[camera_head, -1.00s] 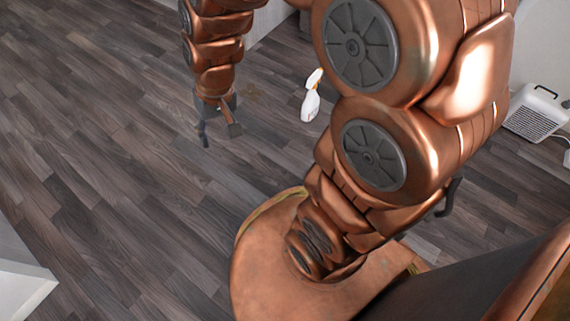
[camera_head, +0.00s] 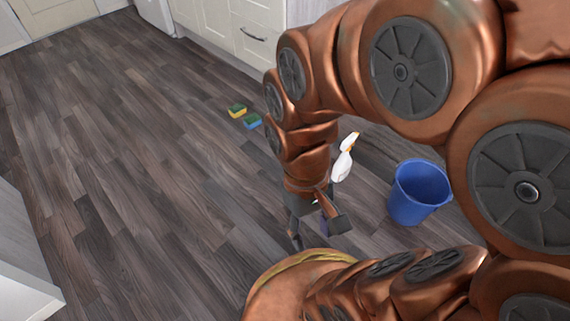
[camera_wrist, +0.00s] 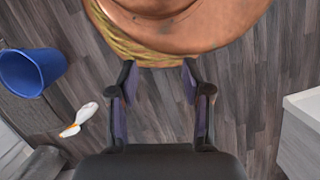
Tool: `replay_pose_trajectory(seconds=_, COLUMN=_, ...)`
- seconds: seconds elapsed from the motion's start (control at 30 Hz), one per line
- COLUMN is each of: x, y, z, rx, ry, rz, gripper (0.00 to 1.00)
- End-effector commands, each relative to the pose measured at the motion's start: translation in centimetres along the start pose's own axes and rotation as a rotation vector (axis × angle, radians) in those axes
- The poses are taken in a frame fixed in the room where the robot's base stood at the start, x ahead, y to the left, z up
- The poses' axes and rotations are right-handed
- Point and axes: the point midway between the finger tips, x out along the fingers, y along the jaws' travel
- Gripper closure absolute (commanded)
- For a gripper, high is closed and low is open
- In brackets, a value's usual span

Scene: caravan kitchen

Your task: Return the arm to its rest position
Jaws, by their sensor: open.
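My copper arm arches over from the right in the head view. My gripper (camera_head: 318,222) hangs down in front of my base, above the wood floor. In the wrist view my gripper (camera_wrist: 160,95) shows its two dark fingers spread apart with nothing between them. The round copper part of my base lies just beyond the fingertips there. Part of the gripper is hidden by the last arm link in the head view.
A white spray bottle (camera_head: 343,160) and a blue bucket (camera_head: 418,192) stand on the floor right of the gripper. Two sponges, one yellow-green (camera_head: 237,111) and one blue-green (camera_head: 251,122), lie farther back. Cream cabinets (camera_head: 240,30) line the back. The floor at left is clear.

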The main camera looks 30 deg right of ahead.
Motion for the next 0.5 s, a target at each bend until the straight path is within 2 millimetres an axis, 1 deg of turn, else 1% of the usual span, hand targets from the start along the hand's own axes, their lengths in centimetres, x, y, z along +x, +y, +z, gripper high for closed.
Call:
replay_pose_trajectory(seconds=0.17, x=-2.4, y=-0.3, z=0.2, rx=0.011, ry=0.018, rz=-0.016, gripper=0.51)
replay_pose_trajectory(seconds=0.27, x=-4.4, y=-0.6, z=0.4, rx=0.021, ry=0.036, rz=-0.030, gripper=0.51)
replay_pose_trajectory(seconds=0.5, x=-10.2, y=-1.2, z=0.6, rx=0.052, ry=0.095, rz=-0.070, gripper=0.51)
